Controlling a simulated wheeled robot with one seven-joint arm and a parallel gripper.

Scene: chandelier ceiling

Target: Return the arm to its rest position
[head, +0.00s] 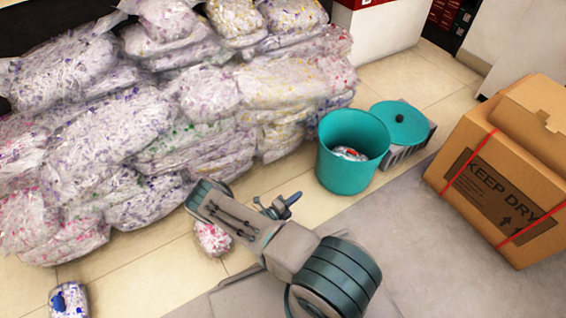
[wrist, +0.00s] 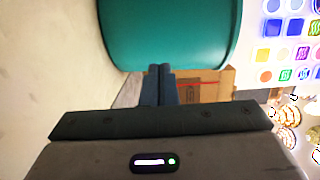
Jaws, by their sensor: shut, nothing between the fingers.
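My arm reaches from the lower right of the head view toward the middle. My gripper (head: 290,199) points right, over the tiled floor, to the left of a teal bin (head: 345,170). In the wrist view, the two dark fingers of my gripper (wrist: 157,69) are pressed together with nothing between them. The teal bin also shows in the wrist view (wrist: 175,30), beyond the fingertips. The bin is open and holds a small silvery item (head: 350,154) with some red.
A teal lid (head: 402,121) lies on a grey crate-like object behind the bin. A taped cardboard box (head: 505,180) stands at right. Clear bags of shredded paper (head: 130,140) are heaped at left. Smaller packets (head: 212,240) (head: 69,300) lie on the floor.

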